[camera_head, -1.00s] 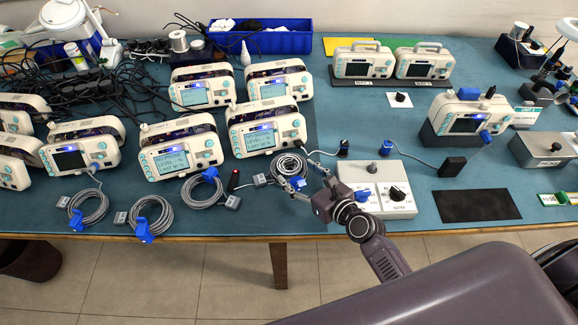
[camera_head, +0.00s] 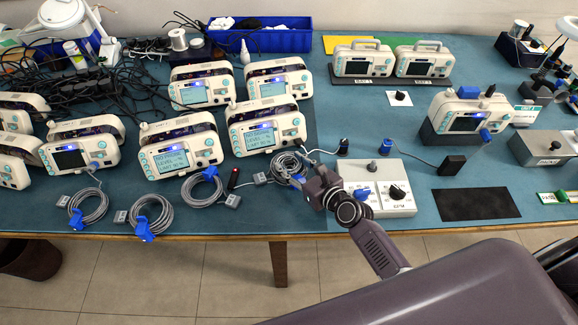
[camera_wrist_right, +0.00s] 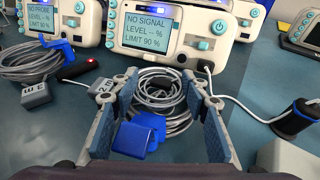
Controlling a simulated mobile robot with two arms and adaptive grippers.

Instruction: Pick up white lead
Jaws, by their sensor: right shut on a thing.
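A coiled grey-white lead (camera_head: 286,162) lies on the blue mat below a monitor (camera_head: 267,127). It also shows in the right wrist view (camera_wrist_right: 175,97), with a blue clip (camera_wrist_right: 139,136) at its near side and a grey tag (camera_wrist_right: 103,88) at its left. My right gripper (camera_head: 298,177) is down at the coil; in the right wrist view its fingers (camera_wrist_right: 160,78) stand apart, one on each side of the coil, and are shut on it. The exact contact points are partly hidden by the fingers. My left gripper is not in view.
Similar coiled leads (camera_head: 201,190) with blue clips lie to the left, beside a black pen-like item (camera_head: 233,179) with a red tip. A grey box with dials (camera_head: 377,188) stands close to the right. A black mat (camera_head: 475,204) lies farther right.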

